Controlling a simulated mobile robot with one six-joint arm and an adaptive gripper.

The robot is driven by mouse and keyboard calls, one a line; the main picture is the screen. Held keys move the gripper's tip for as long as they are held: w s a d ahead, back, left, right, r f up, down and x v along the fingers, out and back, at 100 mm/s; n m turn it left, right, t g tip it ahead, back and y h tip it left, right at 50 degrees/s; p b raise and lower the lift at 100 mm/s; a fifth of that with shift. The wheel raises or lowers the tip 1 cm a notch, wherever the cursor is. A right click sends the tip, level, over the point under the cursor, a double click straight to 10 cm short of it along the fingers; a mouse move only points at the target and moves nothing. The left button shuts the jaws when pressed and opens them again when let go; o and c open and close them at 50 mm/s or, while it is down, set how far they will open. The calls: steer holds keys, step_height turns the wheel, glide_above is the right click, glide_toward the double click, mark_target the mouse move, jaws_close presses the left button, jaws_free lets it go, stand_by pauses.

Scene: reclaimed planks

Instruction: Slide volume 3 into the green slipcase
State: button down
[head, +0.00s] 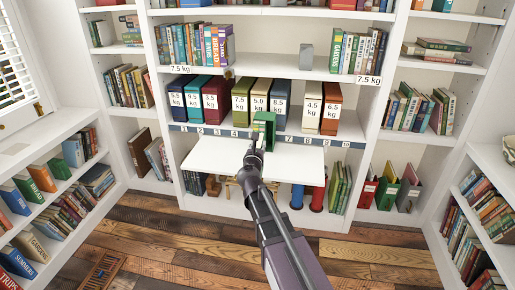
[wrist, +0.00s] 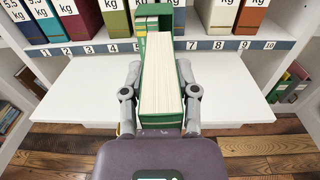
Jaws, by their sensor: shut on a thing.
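My gripper (wrist: 160,85) is shut on a thick green book (wrist: 161,72), which I take to be volume 3; no number shows on it. Its pale page block faces up between green covers. The green slipcase (wrist: 181,14) is just beyond the book's far end, with green and yellow volumes showing inside it in the wrist view. The book is lined up with it, but I cannot tell whether its far end has entered. In the head view the slipcase (head: 271,125) is at the shelf's front, with my gripper (head: 256,152) before it; the book is mostly hidden there.
A white pull-out board (head: 215,157) lies under my gripper, clear on both sides. Behind it is a numbered strip (head: 300,140). Weight-labelled volumes stand on that shelf, including an olive one (head: 240,112) at left and an orange one (head: 330,122) at right. Bookshelves flank both sides.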

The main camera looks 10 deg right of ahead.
steer(key=w+d+f+b, duration=0.3)
steer(key=w+f+b, duration=0.1)
steer(key=w, duration=0.6)
steer(key=shift+d+f+m+h+b, duration=0.3)
steer(key=shift+d+f+h+b, duration=0.1)
steer(key=shift+f, duration=0.3)
steer(key=shift+w, duration=0.1)
